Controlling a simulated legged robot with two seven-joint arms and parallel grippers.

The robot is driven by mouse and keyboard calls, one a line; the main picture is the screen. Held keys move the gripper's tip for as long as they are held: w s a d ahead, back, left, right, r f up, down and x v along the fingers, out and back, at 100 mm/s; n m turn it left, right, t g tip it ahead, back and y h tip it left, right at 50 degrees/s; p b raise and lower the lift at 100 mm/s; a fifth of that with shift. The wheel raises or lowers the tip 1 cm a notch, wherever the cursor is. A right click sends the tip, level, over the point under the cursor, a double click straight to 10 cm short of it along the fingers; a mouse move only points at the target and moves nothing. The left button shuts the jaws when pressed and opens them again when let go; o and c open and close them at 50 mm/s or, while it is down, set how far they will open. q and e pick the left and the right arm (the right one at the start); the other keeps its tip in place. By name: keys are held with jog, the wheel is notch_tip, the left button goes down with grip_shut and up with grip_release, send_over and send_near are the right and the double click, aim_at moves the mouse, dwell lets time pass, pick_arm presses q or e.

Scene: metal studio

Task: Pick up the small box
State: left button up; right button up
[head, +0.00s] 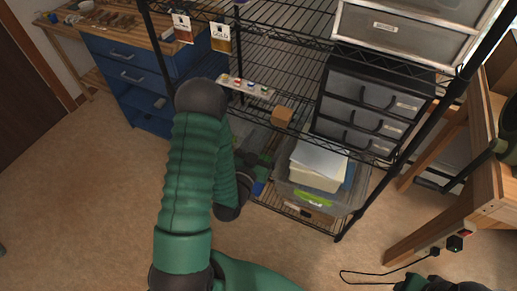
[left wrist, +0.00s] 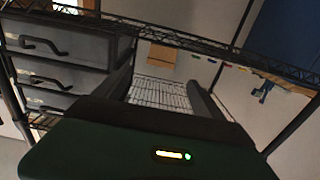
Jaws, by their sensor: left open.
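The small box (head: 283,116) is a plain brown cardboard cube. It sits at the front edge of a wire shelf, left of the black drawer unit. My left gripper (head: 256,168) is below and left of it in the head view, partly hidden behind my forearm. In the left wrist view the dark fingers of my left gripper (left wrist: 162,88) are spread with nothing between them. The box (left wrist: 162,58) shows beyond the fingertips, apart from them. A dark and green part at the bottom right of the head view appears to be my right gripper (head: 440,285); its fingers are unclear.
A clear bin (head: 322,186) with papers is below. A wooden table (head: 455,200) stands at right.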

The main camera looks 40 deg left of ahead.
pick_arm(q)
jog(key=p+v, duration=0.3)
jog(key=v, duration=0.2)
jog(key=shift+s+r+p, duration=0.1)
jog(key=shift+s+p, duration=0.25)
pick_arm(e)
jog(key=v, duration=0.2)
jog(key=w+v, duration=0.1)
jog(key=v, duration=0.2)
jog(key=shift+a+r, duration=0.15)
jog(key=shift+r, duration=0.3)
